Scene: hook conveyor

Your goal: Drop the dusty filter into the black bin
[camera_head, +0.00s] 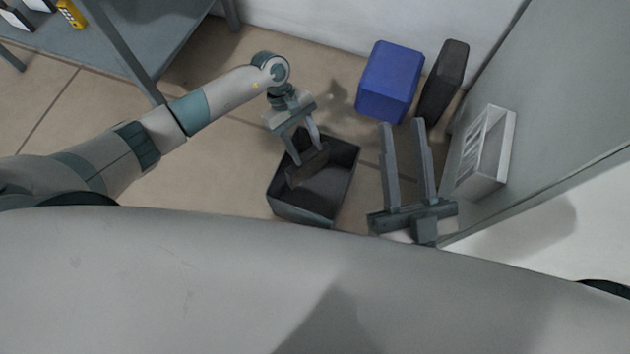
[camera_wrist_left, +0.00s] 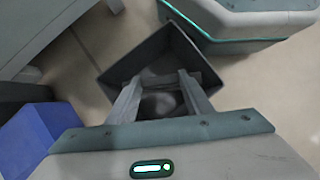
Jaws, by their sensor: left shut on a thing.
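The black bin (camera_head: 301,208) stands open on the tiled floor in the middle of the head view. It also shows in the left wrist view (camera_wrist_left: 188,52). My left gripper (camera_head: 308,157) points down over the bin and is shut on the dusty filter (camera_head: 306,170), a dark brown slab held within the bin's outline. How far the filter sits below the rim is hard to tell. In the left wrist view the greyish filter (camera_wrist_left: 158,78) lies between the fingertips. My right gripper (camera_head: 402,123) is empty, its two fingers wide apart, right of the bin.
A blue box (camera_head: 390,82) and a dark upright block (camera_head: 443,83) stand behind, near the wall. A white slotted tray (camera_head: 487,152) is at the right by a grey panel. A grey table (camera_head: 130,45) is at the upper left. Bare floor lies left of the bin.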

